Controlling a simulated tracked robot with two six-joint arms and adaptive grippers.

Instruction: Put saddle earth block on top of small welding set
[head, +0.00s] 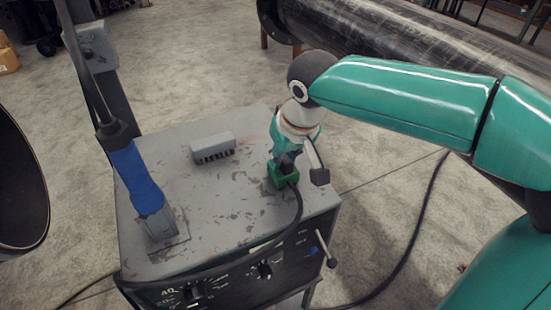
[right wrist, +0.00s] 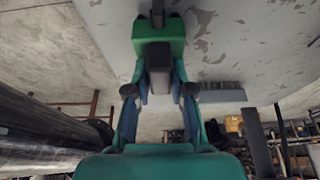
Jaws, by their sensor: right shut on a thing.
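The small welding set (head: 235,215) is a scuffed grey box with a dark dial front, standing on the floor in the middle of the head view. The saddle earth block (head: 284,178) is green with a black cable running from it. It is at the right part of the set's top; I cannot tell whether it touches the surface. My right gripper (head: 287,160) comes down from above and is shut on the block. In the right wrist view, the green block (right wrist: 158,35) shows beyond the fingertips (right wrist: 158,88). My left gripper is not in view.
A blue-handled tool (head: 137,180) stands at the left of the set's top, with a grey slotted piece (head: 213,148) behind. A dark flanged pipe (head: 420,45) lies at the back right. A black cable (head: 412,240) lies on the floor at right.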

